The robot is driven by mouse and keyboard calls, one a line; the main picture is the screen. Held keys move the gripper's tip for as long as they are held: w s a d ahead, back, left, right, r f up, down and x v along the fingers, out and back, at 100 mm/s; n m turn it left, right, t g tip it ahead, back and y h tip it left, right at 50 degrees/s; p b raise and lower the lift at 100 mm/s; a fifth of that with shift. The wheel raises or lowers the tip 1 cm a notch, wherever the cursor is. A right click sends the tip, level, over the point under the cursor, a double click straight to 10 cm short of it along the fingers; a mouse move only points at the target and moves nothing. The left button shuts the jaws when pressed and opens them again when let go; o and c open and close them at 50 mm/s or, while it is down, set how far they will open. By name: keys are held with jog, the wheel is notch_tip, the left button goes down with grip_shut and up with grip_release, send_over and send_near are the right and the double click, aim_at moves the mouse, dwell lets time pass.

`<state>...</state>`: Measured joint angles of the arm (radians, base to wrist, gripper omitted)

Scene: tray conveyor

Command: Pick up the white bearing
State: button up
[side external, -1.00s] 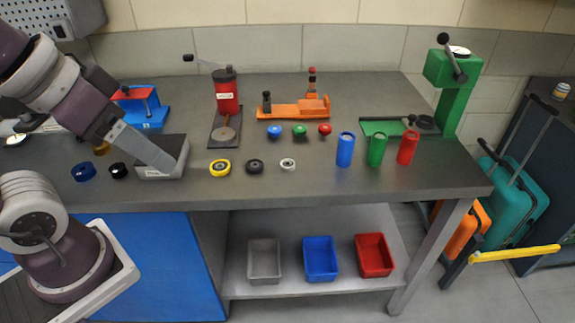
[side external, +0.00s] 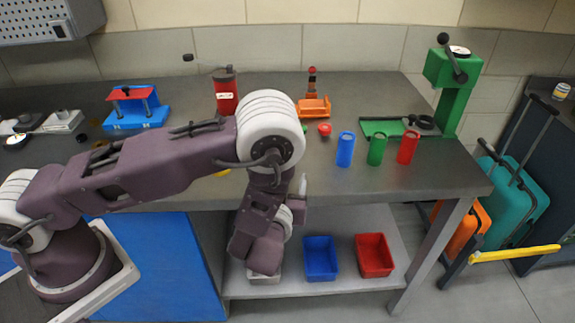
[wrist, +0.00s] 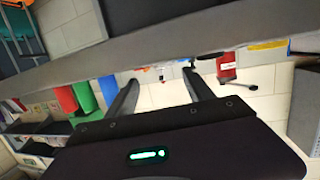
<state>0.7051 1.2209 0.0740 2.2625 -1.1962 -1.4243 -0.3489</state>
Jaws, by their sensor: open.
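The white bearing is hidden behind my arm in the side view, and I cannot pick it out with certainty in the wrist view. My gripper (wrist: 162,88) is open in the wrist view, with its two dark fingers apart and nothing seen held between them. The fingers point toward the bench edge (wrist: 130,52), which crosses the tilted picture as a grey band. In the side view, my wrist hangs at the front edge of the bench (side external: 400,188); the fingers are mostly hidden there.
Blue (side external: 345,150), green (side external: 376,149) and red (side external: 408,147) cylinders stand right of my arm. Behind it are an orange fixture (side external: 313,108) and red press (side external: 225,95). A yellow ring (wrist: 268,45) shows in the wrist view. Blue (side external: 320,258) and red (side external: 374,255) bins sit below.

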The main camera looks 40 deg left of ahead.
jog(key=x, duration=0.6)
jog(key=shift+s+a, duration=0.2)
jog(key=shift+a, duration=0.1)
grip_shut()
